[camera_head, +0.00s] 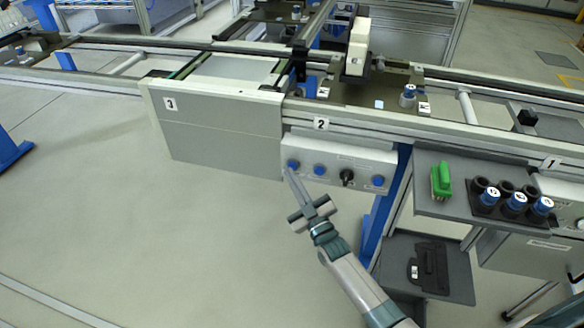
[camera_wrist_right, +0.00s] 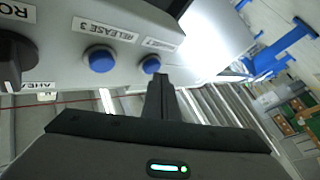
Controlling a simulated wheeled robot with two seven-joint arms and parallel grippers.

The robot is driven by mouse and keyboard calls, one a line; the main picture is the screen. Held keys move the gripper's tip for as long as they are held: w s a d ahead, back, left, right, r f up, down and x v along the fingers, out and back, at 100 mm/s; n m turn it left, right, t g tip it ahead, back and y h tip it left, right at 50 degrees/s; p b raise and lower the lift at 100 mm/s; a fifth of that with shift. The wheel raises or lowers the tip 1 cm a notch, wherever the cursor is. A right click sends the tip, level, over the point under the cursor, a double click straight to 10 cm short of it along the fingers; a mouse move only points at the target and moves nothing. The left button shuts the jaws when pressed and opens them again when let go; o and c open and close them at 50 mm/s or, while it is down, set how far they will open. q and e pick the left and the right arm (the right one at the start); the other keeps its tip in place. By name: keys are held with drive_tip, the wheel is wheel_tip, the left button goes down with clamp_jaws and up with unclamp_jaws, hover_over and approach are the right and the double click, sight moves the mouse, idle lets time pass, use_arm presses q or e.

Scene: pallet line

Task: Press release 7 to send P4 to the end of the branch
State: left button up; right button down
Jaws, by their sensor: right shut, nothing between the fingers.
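A light control panel (camera_head: 338,160) hangs under the conveyor rail below the label 2. It has blue buttons and a black knob (camera_head: 347,177). My right gripper (camera_head: 289,174) is shut and empty, its fingertips at or just below the leftmost blue button (camera_head: 293,164). In the right wrist view the shut fingertips (camera_wrist_right: 160,78) are close to that blue button (camera_wrist_right: 150,64); contact cannot be told. Its label is too oblique to read. The neighbouring blue button (camera_wrist_right: 100,58) is labelled RELEASE 3. No release 7 label or pallet marked P4 is readable. My left gripper is out of view.
A dark plate (camera_head: 375,93) bearing a blue-banded cylinder (camera_head: 408,95) sits on the line behind the panel. Floor left of my right arm is clear.

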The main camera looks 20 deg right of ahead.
drive_tip(key=shift+w+d, duration=0.25)
drive_tip(key=shift+w, duration=0.15)
idle(0.4)
drive_tip(key=shift+s+a, duration=0.1)
drive_tip(key=shift+s, duration=0.05)
idle(0.5)
drive_tip(key=shift+s+a+p, duration=0.3)
drive_tip(key=shift+s+a, duration=0.1)
drive_tip(key=shift+s, duration=0.2)
